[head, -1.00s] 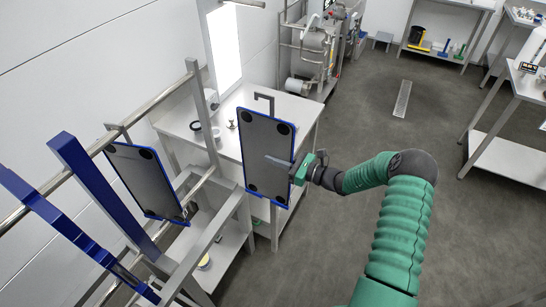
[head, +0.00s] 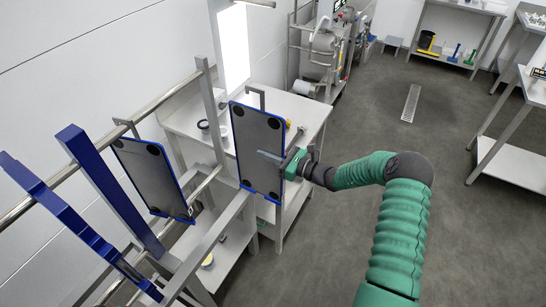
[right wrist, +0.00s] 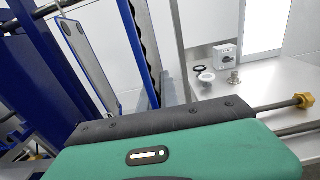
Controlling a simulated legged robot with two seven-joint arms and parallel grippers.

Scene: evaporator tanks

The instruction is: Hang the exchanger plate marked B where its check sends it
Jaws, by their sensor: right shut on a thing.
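My right gripper (head: 286,164) is shut on the right edge of a grey exchanger plate (head: 258,150) with a blue rim, dark round corner ports and a hook on top. It holds this plate roughly upright, right of the rack. A similar plate (head: 148,178) hangs on the rack (head: 196,188), left of the held one. A small pale mark shows at its lower corner, too small to read. I see no readable letter on the held plate. In the right wrist view my gripper's green body fills the bottom. My left gripper is out of view.
Blue uprights (head: 108,190) and steel rails stand at left. Behind the held plate is a white bench (head: 300,108) with small items, under a bright panel (head: 232,48). Steel tank equipment (head: 322,50) stands beyond. The floor (head: 390,150) is open at right.

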